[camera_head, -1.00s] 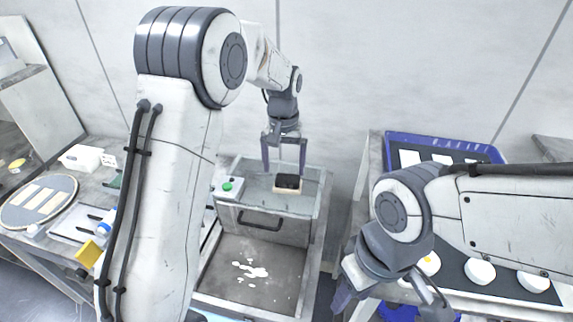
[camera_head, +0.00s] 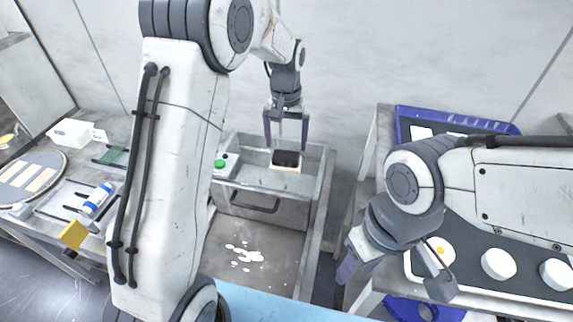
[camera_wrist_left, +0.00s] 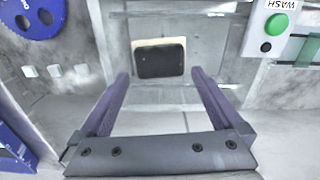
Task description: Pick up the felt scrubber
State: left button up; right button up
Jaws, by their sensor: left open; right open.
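The felt scrubber (camera_head: 286,159) is a small block with a black top and a cream base. It lies in the open grey basin (camera_head: 240,170) near its right side. It also shows in the left wrist view (camera_wrist_left: 160,58), just beyond the fingertips. My left gripper (camera_head: 287,143) is open and empty, pointing down over the scrubber. In the left wrist view its purple fingers (camera_wrist_left: 160,74) are spread wider than the scrubber, which lies between their lines; I see no contact. My right gripper (camera_head: 393,280) is open and empty at the lower right, away from the scrubber.
A green button (camera_head: 220,163) sits on a box at the basin's left edge, marked WASH in the wrist view. The basin walls surround the scrubber. A blue tray (camera_head: 510,128) and white round pads (camera_head: 498,264) are right. The left table holds a bottle (camera_head: 98,200) and yellow block (camera_head: 74,234).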

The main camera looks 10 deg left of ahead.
aim_at(286, 155)
pick_arm(q)
notch_tip(286, 155, down, 5)
jog(key=b, duration=0.4)
jog(key=shift+s, duration=0.15)
jog(key=shift+r, duration=0.1)
jog(key=c, duration=1.1)
jog(key=shift+c, duration=0.2)
jog(key=shift+r, duration=0.15)
